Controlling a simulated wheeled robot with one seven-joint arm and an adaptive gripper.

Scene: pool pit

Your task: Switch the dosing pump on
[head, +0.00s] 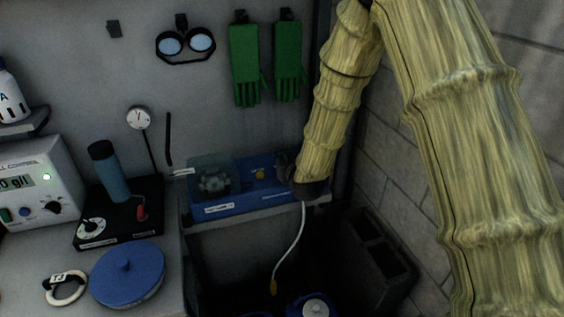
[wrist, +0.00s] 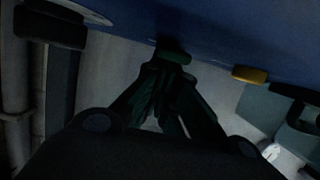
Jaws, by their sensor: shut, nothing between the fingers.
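The dosing pump (head: 226,207) is a blue unit on a wall shelf in the head view, with a clear cover on its left and a yellow knob (head: 259,174). My arm comes down over its right end, and my gripper (head: 283,166) is mostly hidden there. In the wrist view the pump's blue face (wrist: 215,25) fills the top. My gripper (wrist: 165,66) is shut and empty, its fingertips at a small dark green part (wrist: 173,55) on that face. I cannot tell whether they touch. The yellow knob (wrist: 250,74) is to their right.
A white controller (head: 40,180), a black stirrer-like unit (head: 120,210) and a blue lid (head: 128,272) are on the left bench. Goggles (head: 185,45) and green gloves (head: 245,62) hang behind. A white tube (head: 290,248) hangs below the pump. A block wall is close on the right.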

